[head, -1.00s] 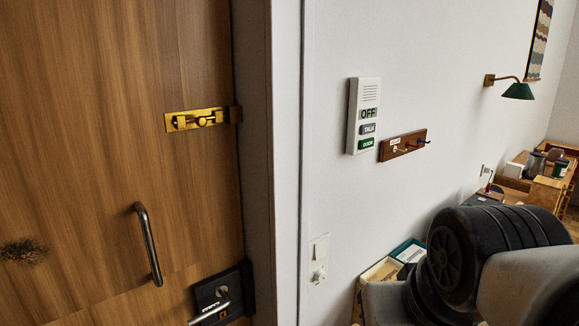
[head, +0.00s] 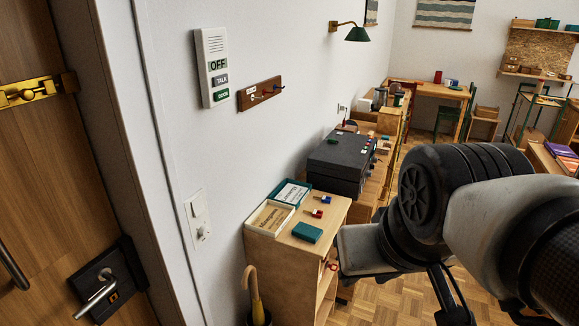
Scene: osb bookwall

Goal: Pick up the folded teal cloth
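A small flat teal item (head: 307,232), which looks like the folded teal cloth, lies on the top of a low wooden cabinet (head: 322,216), near its front edge. My arm fills the lower right of the head view, to the right of the cabinet and close to the camera. Dark parts at the bottom edge below the arm may belong to my gripper, but its fingertips cannot be made out. Nothing of mine is seen touching the teal item.
Behind the teal item are a teal-edged tray (head: 280,188), a wooden tray (head: 262,229), and small red and blue items. A dark grey case (head: 340,160) stands further back. An umbrella (head: 254,295) stands at the cabinet's left. Wooden floor (head: 392,300) shows right.

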